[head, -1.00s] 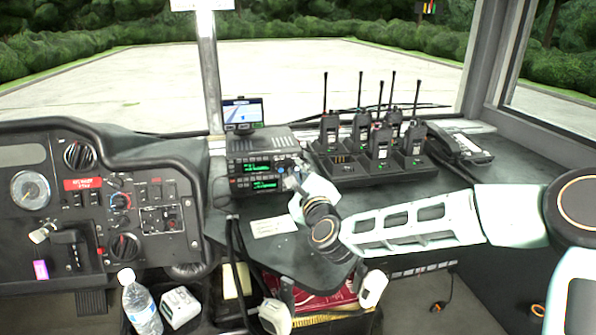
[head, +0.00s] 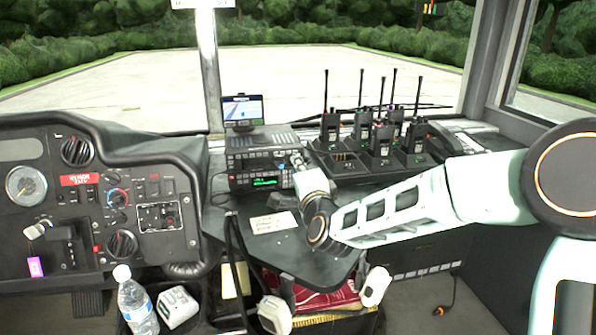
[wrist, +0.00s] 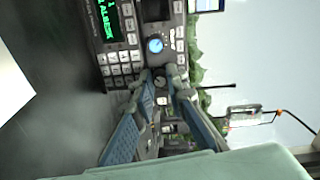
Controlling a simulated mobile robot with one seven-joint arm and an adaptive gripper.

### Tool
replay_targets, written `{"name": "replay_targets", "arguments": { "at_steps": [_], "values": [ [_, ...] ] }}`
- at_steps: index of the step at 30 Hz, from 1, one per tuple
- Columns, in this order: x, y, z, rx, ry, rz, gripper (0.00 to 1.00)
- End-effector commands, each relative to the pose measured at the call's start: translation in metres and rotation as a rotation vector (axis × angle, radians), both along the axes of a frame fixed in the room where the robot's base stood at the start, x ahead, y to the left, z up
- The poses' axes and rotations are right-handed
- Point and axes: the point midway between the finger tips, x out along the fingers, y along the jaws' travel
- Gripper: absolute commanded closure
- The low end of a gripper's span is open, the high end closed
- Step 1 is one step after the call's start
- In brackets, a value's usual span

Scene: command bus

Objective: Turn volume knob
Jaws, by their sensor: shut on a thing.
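The two-unit radio (head: 238,165) stands on the dash shelf, left of the walkie-talkie charger. In the wrist view its face (wrist: 118,55) appears turned sideways, with a green lit display and small buttons. A knob with a blue centre (wrist: 156,45) sits uncovered on the face. A small dark knob (wrist: 160,82) lies between my fingertips. My gripper (wrist: 160,76) is shut on this dark knob, one finger on each side. In the head view, my gripper (head: 299,163) meets the radio's right end, and my wrist hides most of the contact.
Several walkie-talkies (head: 381,140) with tall antennas stand in a charger just right of my gripper. A small navigation screen (head: 243,109) is behind the radio. A paper card (head: 273,222) lies in front of it. A water bottle (head: 136,303) stands at lower left.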

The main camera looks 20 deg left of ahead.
Motion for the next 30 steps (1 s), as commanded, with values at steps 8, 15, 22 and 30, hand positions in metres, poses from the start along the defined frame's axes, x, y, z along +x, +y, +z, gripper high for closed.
{"name": "replay_targets", "arguments": {
  "at_steps": [8, 15, 22, 30],
  "values": [
    [0.0005, -0.0008, -0.0007, -0.047, -0.027, -0.002, 1.0],
    [0.0005, -0.0009, -0.0006, -0.05, -0.029, -0.002, 1.0],
    [0.0004, -0.0007, -0.0006, -0.05, -0.028, -0.002, 0.79],
    [0.0, -0.0003, -0.0004, -0.048, -0.029, -0.001, 0.79]
  ]
}}
